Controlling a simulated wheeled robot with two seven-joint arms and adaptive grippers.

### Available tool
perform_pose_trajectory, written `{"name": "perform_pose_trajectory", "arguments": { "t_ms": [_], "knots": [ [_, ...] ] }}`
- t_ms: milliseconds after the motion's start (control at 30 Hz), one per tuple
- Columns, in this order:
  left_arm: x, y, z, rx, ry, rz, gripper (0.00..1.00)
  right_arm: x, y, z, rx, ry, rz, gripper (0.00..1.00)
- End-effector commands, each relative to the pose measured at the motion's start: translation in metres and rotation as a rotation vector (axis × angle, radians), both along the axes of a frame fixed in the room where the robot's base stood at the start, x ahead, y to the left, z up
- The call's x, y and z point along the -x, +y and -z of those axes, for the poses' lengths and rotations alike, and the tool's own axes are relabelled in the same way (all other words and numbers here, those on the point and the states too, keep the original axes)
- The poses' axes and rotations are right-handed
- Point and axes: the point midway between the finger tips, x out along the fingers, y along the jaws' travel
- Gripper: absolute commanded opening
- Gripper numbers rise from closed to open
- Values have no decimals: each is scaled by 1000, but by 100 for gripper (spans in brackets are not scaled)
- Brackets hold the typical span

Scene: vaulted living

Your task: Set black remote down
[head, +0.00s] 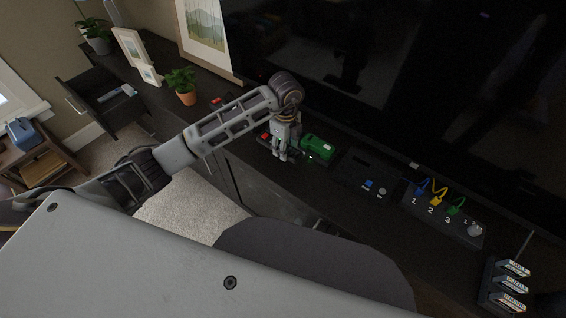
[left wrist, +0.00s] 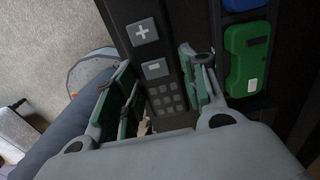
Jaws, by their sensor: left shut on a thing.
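My left gripper (head: 284,153) is over the dark console top, just left of a green device. In the left wrist view its two fingers (left wrist: 160,65) stand on either side of the black remote (left wrist: 156,52), which has pale plus and minus keys and a grey keypad. The gripper is shut on the remote. In the head view the remote is hard to pick out against the dark surface and the fingers. I cannot tell whether its underside touches the console top. My right gripper is not in view.
The green device (head: 318,147) sits close beside the gripper; a large black screen (head: 400,80) stands behind. A panel with coloured, numbered cables (head: 440,208) and a rack (head: 505,285) are to the right. A potted plant (head: 182,84) and frames are to the left.

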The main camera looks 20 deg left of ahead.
Motion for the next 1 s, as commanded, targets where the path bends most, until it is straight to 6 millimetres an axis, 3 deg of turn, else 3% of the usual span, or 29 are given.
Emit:
{"name": "perform_pose_trajectory", "arguments": {
  "t_ms": [233,533,767,1000],
  "knots": [
    [1,0,30,0,2,1,16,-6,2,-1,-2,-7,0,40],
    [0,0,37,0,-1,2,16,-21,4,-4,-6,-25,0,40],
    [0,0,40,0,0,2,16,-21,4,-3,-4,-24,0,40],
    [1,-1,66,0,3,2,16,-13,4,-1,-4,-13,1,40]
  ]
}}
